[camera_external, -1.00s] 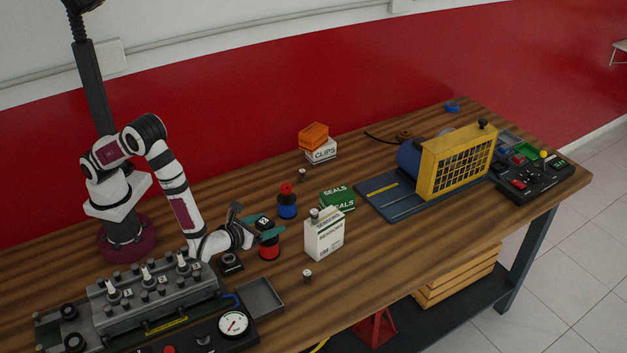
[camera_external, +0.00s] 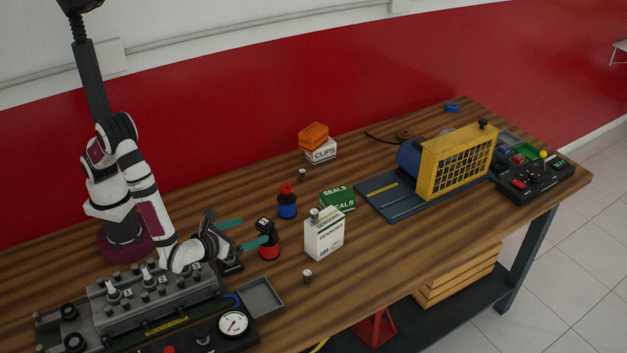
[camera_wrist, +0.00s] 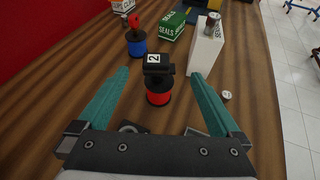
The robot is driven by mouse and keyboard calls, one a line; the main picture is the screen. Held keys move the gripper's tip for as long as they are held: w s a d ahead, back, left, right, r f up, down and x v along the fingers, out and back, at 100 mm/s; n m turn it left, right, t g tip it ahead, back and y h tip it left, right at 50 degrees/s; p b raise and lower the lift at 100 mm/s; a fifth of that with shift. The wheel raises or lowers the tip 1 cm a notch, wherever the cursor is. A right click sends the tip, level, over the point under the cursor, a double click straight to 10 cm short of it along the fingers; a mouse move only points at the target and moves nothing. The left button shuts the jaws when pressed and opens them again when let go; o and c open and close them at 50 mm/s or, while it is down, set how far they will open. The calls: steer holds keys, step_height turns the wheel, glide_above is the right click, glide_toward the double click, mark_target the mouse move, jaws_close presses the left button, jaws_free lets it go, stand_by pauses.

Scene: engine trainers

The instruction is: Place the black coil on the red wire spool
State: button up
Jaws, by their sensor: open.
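The black coil (camera_external: 264,226), marked with a white "2" label, sits on top of the red wire spool (camera_external: 269,252). In the wrist view the coil (camera_wrist: 157,67) rests upright on the red spool (camera_wrist: 158,96), with nothing holding it. My gripper (camera_external: 250,233) is open, its two teal fingers spread wide, just left of the coil and spool. In the wrist view my gripper (camera_wrist: 160,75) has a finger on either side of the coil, with a clear gap to each.
A blue spool (camera_external: 287,210) with a red part on top stands behind. A white sensors box (camera_external: 324,238) stands to the right. A green seals box (camera_external: 338,198) is farther back. The engine block (camera_external: 155,300) and grey tray (camera_external: 260,297) lie in front.

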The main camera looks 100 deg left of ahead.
steer(key=s+a+r+n+g+h, duration=0.2)
steer(key=s+a+r+n+g, duration=0.1)
steer(key=s+r+n, duration=0.3)
steer(key=s+a+r+n+g+h, duration=0.2)
steer(key=s+r+n+g, duration=0.15)
steer(key=s, duration=0.45)
steer(key=s+d+r+n+t+h, duration=0.1)
steer(key=s+n+h, duration=0.5)
steer(key=s, duration=0.6)
steer(key=shift+d+n+h, duration=0.3)
steer(key=shift+d+n, duration=0.45)
steer(key=shift+n, duration=0.3)
